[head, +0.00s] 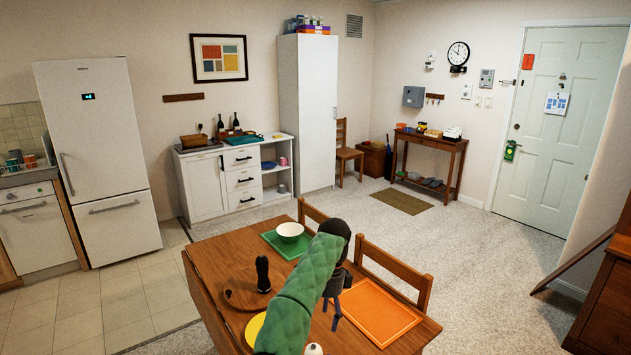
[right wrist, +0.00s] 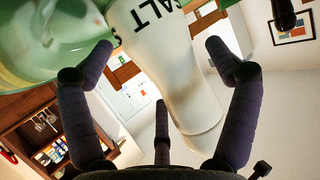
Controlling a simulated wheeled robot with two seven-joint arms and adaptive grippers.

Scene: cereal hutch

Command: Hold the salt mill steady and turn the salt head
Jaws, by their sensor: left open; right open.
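The white salt mill (right wrist: 172,75) with dark "SALT" lettering fills the middle of the right wrist view, slanted in the picture. My right gripper (right wrist: 160,52) is open, with one finger on each side of the mill and gaps to it; I see no grip on it. A small white rounded top (head: 313,349) at the bottom edge of the head view may be the mill; the rest is cut off. My left gripper (head: 335,302) is open, pointing down over the table, between the round board and the orange mat. I cannot see anything held in it.
The wooden table (head: 213,262) bears a white bowl (head: 290,231) on a green mat (head: 272,243), a dark mill-shaped thing (head: 262,275) on a round board, a yellow plate (head: 254,329) and an empty orange mat (head: 378,312). Chairs (head: 398,268) stand behind it.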

